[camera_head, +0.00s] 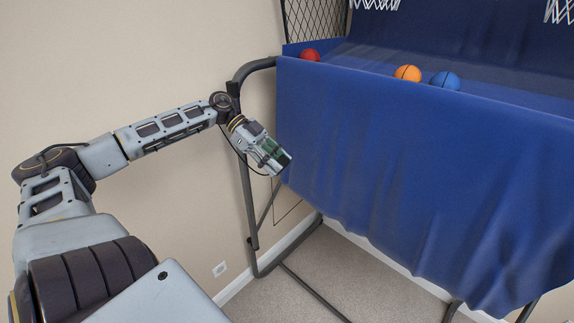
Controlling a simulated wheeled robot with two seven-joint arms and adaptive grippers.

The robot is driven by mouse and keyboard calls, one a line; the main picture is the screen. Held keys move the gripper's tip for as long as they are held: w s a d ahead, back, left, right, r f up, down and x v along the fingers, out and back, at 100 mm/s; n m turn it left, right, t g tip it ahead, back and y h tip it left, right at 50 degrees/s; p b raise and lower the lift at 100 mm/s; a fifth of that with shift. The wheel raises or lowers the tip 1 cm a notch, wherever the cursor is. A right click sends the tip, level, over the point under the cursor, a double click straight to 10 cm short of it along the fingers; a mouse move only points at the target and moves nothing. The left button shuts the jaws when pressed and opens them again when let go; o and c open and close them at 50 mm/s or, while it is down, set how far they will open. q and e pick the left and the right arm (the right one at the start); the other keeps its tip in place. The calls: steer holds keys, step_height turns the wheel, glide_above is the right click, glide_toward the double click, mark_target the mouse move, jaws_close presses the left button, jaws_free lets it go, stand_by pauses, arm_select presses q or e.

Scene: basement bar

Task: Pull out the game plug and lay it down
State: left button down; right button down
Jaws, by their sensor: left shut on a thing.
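My left gripper (276,161) is raised in front of the left end of the arcade basketball game, beside its blue cloth. Its fingers are shut on the game plug, which is mostly hidden between them. A thin dark cord (301,203) hangs below the gripper near the game's frame. The wall outlet (220,269) is low on the beige wall, well below and left of the gripper, and nothing is seen in it. My right gripper is not in view.
The basketball game's blue cloth (400,170) fills the right side. Its dark metal frame (246,190) stands close to my left forearm. A red ball (310,55), an orange ball (408,73) and a blue ball (445,81) lie on top. Carpet (300,290) is open below.

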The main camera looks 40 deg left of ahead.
arm_select(q)
steer(key=s+a+r+m+g+y, duration=0.1)
steer(key=s+a+r+m+g, duration=0.2)
steer(key=s+a+m+g, duration=0.45)
steer(key=shift+s+d+r+m+t+y, duration=0.1)
steer(key=shift+d+r+m+y, duration=0.15)
steer(key=shift+r+y, duration=0.45)
steer(key=shift+s+d+r+m+t+y, duration=0.15)
steer(key=shift+r+m+y, duration=0.15)
steer(key=shift+r, duration=0.75)
steer(key=shift+s+d+r+m+t+y, duration=0.1)
steer(key=shift+d+r+m+y, duration=0.1)
steer(key=shift+r+y, duration=0.55)
steer(key=shift+r, duration=0.25)
steer(key=shift+w+r+m+y, duration=0.15)
steer(key=shift+r+m+y, duration=0.6)
steer(key=shift+r+m, duration=0.6)
steer(key=shift+a+r, duration=0.1)
steer(key=shift+r, duration=0.1)
